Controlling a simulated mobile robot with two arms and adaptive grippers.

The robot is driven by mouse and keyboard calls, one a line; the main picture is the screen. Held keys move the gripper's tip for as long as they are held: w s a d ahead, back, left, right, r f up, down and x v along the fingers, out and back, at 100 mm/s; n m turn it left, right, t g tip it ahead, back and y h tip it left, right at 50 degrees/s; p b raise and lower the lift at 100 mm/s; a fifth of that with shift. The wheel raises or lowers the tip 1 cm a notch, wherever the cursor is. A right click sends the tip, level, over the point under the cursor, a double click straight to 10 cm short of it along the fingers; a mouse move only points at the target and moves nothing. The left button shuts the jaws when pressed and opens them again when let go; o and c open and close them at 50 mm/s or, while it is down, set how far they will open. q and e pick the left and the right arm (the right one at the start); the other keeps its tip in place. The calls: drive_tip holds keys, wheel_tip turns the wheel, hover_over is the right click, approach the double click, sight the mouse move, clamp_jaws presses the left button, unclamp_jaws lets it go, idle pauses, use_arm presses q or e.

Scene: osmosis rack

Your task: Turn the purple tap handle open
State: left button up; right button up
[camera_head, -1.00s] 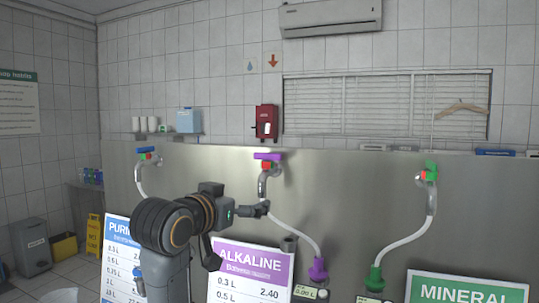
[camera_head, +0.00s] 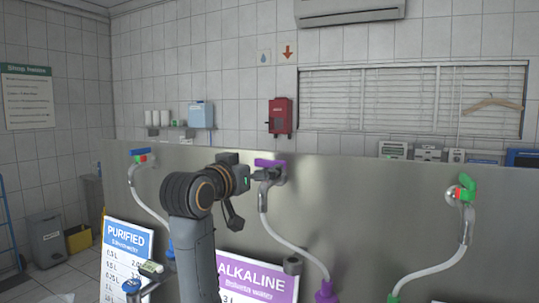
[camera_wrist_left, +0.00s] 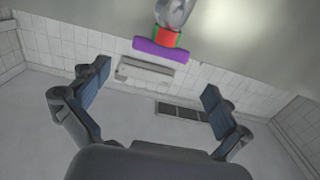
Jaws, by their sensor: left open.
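The purple tap handle (camera_head: 271,163) is a flat bar on top of the middle metal tap (camera_head: 264,189), above the ALKALINE sign. In the left wrist view the purple handle (camera_wrist_left: 160,50) lies crosswise beyond the fingertips, with a red and green collar beside it. My left gripper (camera_head: 262,175) is at the tap, just left of and slightly below the handle, partly overlapping the tap in the picture. In the wrist view my left gripper (camera_wrist_left: 156,86) is open and empty, its fingers spread to either side of the handle. I cannot tell whether it touches the tap.
A blue-handled tap (camera_head: 144,155) is to the left and a green-handled tap (camera_head: 464,188) to the right on the steel panel (camera_head: 350,215). A pale hose (camera_head: 290,248) hangs below the middle tap. A red box (camera_head: 281,116) is on the wall behind.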

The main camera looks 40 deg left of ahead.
sight(269, 162)
use_arm(q)
drive_tip(key=p+x, duration=0.1)
drive_tip(key=x, duration=0.3)
drive_tip(key=shift+w, duration=0.25)
drive_tip(key=p+x, duration=0.1)
drive_tip(key=x, duration=0.1)
drive_tip(key=shift+w+a, duration=0.1)
drive_tip(key=shift+w, duration=0.2)
drive_tip(key=shift+w+a+f+p, duration=0.1)
drive_tip(key=shift+w+a+p, duration=0.05)
drive_tip(key=shift+w+p, duration=0.25)
drive_tip(key=shift+w, duration=0.1)
drive_tip(key=shift+c, duration=0.8)
drive_tip(key=c, duration=0.9)
use_arm(e)
drive_tip(key=r, duration=0.1)
drive_tip(key=w+r, duration=0.1)
drive_tip(key=r, duration=0.1)
drive_tip(key=shift+w+a+r, duration=0.25)
drive_tip(key=shift+w+a, duration=0.05)
drive_tip(key=shift+a, duration=0.1)
